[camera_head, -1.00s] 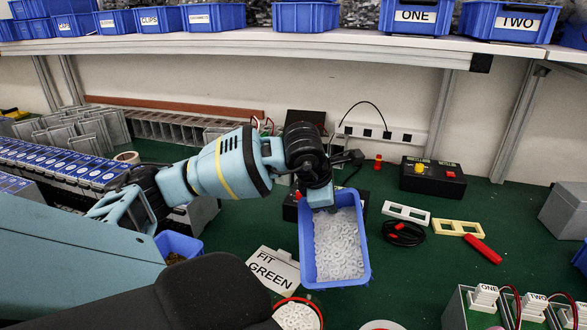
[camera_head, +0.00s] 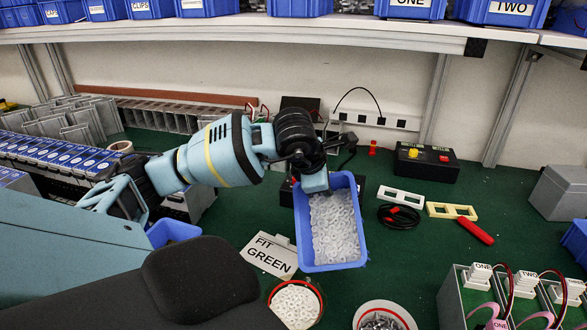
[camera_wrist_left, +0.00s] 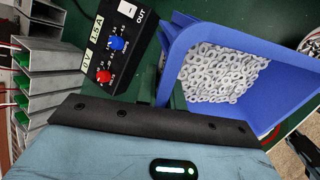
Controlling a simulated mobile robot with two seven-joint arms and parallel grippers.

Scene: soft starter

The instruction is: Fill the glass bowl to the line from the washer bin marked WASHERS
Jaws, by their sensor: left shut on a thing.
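My left gripper (camera_head: 318,193) is shut on the far rim of a blue bin (camera_head: 363,235) of white washers (camera_head: 335,225). The washers lie inside, and the bin's marking is hidden. In the left wrist view, the bin (camera_wrist_left: 180,45) is at the upper right, with washers (camera_wrist_left: 222,72) against one wall. A round bowl (camera_head: 321,296) with a red line near its rim stands below the bin in the head view and holds white pieces. A second red-lined bowl (camera_head: 407,315) at the bottom edge holds grey metal pieces. Which is the glass bowl I cannot tell. My right gripper is out of view.
A FIT GREEN card (camera_head: 270,256) lies left of the bin. A black cable coil (camera_head: 399,217), a yellow frame (camera_head: 452,211) and a red-handled tool (camera_head: 476,232) lie to its right. Grey boxes with wires (camera_head: 505,300) stand at lower right. Green bench (camera_head: 400,265) is free between.

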